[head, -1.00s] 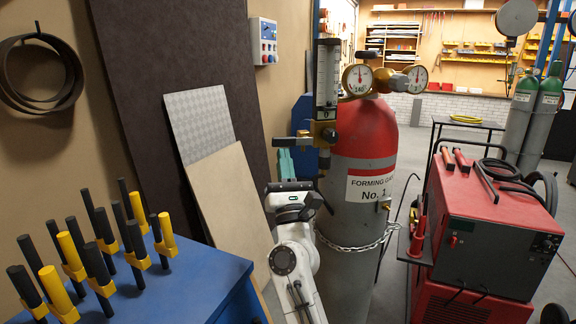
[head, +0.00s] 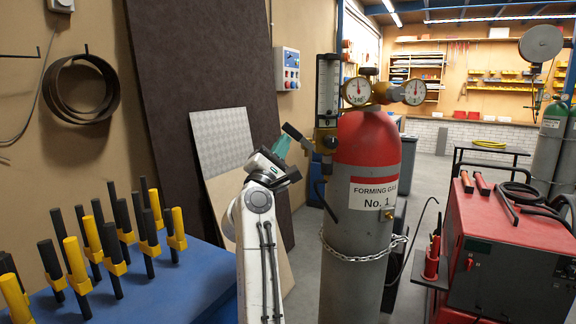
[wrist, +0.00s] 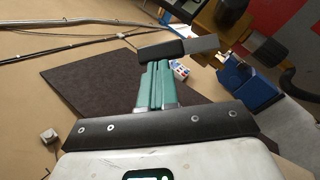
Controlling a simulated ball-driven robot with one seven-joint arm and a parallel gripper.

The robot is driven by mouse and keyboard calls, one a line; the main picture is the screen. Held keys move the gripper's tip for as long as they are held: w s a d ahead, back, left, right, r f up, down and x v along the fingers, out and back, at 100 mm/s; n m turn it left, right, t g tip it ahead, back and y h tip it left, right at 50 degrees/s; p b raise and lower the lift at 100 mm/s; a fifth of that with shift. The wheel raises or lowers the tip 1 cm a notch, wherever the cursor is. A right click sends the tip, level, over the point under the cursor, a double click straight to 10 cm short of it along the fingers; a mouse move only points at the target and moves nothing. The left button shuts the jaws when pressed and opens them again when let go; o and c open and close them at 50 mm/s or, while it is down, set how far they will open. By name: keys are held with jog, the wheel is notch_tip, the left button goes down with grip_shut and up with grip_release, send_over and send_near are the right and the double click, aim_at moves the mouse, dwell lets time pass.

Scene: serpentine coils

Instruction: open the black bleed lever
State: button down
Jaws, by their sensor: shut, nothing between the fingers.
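The black bleed lever (head: 295,133) sticks out left from the brass valve fitting (head: 326,140) beside the flow meter, its free end slanted up to the left. In the wrist view the lever's black grip with a grey part (wrist: 178,48) lies across the tips of my fingers. My gripper (head: 281,148) has teal fingers, held together and empty, just below and left of the lever in the head view. In the wrist view my gripper (wrist: 155,68) points at the lever's grip; the tips seem at or very close to it, but contact cannot be told.
The red-topped gas cylinder (head: 365,205) stands chained right of my arm, with two gauges (head: 385,92) above. A blue bench with black and yellow rods (head: 85,245) is at left. A red welding machine (head: 510,240) is at right. Sheets (head: 222,140) lean on the wall.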

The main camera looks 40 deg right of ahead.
aim_at(292, 127)
jog(key=r+m+g+b, duration=0.1)
jog(key=m, duration=0.1)
jog(key=r+m+g+y+b, duration=0.1)
jog(key=m+g+b, duration=0.1)
jog(key=d+r+m+g+y+b, duration=0.1)
jog(key=m, duration=0.1)
jog(key=shift+s+d+m+g, duration=0.1)
jog(key=shift+s+m+g, duration=0.2)
jog(key=shift+s+d+r+m+g+y+b, duration=0.25)
jog(key=shift+d+r+m+g+y+b, duration=0.15)
jog(key=shift+r+m+g+y+b, duration=0.45)
jog(key=shift+s+d+r+m+y, duration=0.25)
jog(key=shift+d+m+y, duration=0.25)
jog(key=shift+m, duration=0.35)
